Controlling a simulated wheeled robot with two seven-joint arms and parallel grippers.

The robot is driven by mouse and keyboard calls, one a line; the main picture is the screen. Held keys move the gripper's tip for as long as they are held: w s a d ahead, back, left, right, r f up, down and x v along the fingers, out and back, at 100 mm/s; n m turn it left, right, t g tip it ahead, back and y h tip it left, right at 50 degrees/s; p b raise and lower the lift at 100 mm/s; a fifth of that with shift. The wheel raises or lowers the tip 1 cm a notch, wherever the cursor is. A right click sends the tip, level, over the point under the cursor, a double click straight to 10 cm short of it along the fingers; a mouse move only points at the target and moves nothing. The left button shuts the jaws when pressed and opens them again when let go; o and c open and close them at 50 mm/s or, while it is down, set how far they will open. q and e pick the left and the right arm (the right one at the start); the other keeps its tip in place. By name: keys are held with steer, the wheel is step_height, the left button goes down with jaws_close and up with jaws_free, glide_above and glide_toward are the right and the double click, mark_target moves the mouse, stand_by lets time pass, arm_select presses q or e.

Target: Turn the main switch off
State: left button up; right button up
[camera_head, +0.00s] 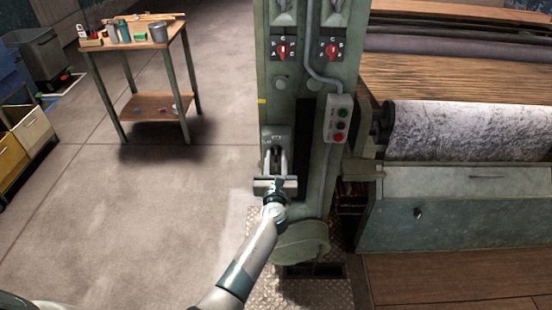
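A green machine column (264,95) stands at the middle. A switch box (274,131) with small lettering is on its front, low down; I cannot read the label fully. My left gripper (276,158) reaches up to the lower front of this box. Its two fingers show with a narrow dark gap between them. They hide the box's lower part, and I cannot tell whether they hold a handle there. Higher up are two rotary switches with red knobs, a left one (283,50) and a right one (332,48). My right gripper is not in view.
A grey button box (339,118) with green, dark and red buttons hangs right of the switch box. A large roller (450,128) and a machine cabinet (455,205) fill the right. A workbench (125,45) stands back left; the floor between is clear.

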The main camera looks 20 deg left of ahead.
arm_select(q)
steer(key=shift+w, duration=0.1)
steer(key=shift+c, duration=0.2)
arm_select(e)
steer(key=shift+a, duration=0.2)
arm_select(q)
jaws_close()
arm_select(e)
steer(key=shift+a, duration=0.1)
